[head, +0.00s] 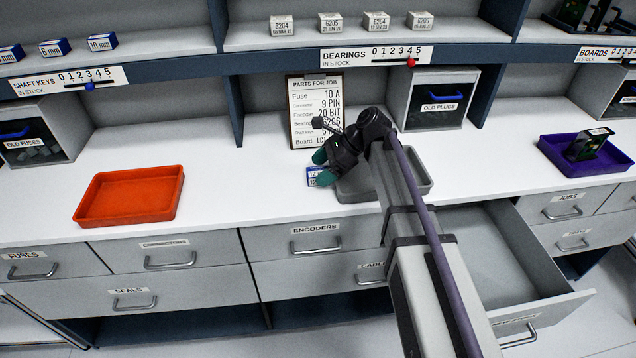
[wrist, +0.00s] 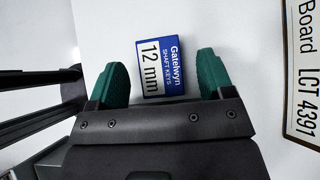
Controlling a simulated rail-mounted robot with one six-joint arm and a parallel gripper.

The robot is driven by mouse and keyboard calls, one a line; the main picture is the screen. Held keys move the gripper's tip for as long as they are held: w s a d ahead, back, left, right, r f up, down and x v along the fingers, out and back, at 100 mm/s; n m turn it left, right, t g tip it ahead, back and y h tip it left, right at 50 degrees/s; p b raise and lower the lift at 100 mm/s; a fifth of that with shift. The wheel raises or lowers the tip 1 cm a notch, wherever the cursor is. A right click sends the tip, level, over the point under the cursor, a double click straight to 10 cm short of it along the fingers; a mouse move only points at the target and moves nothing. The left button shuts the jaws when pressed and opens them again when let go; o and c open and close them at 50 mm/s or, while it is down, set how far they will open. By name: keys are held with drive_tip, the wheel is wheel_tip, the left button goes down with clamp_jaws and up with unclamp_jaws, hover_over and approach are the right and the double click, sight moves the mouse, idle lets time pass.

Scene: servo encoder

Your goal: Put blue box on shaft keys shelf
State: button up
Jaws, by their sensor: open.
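The blue box (wrist: 161,67), labelled "Gatelwyn shaft keys 12 mm", lies on the white worktop. In the wrist view it sits between the green fingertips of my gripper (wrist: 162,78), with a gap on each side. In the head view my gripper (head: 322,168) is low over the worktop, partly covering the blue box (head: 314,177). The gripper is open and holds nothing. The shaft keys shelf (head: 160,52) is at the upper left, with small blue-and-white boxes (head: 54,47) on it and a "Shaft keys" label (head: 68,81) on its front edge.
A grey tray (head: 415,185) is just right of my gripper. The parts clipboard (head: 305,98) leans behind it. An orange tray (head: 130,196) is at the left, a purple tray (head: 560,160) at the right. A drawer (head: 510,265) stands open at lower right.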

sight(318, 171)
drive_tip(key=shift+x, duration=1)
drive_tip(key=shift+d, duration=0.15)
drive_tip(key=shift+c, duration=0.3)
drive_tip(key=c, duration=1.1)
wheel_tip(318, 171, up, 10)
drive_tip(key=p, duration=1)
drive_tip(key=shift+r, duration=0.1)
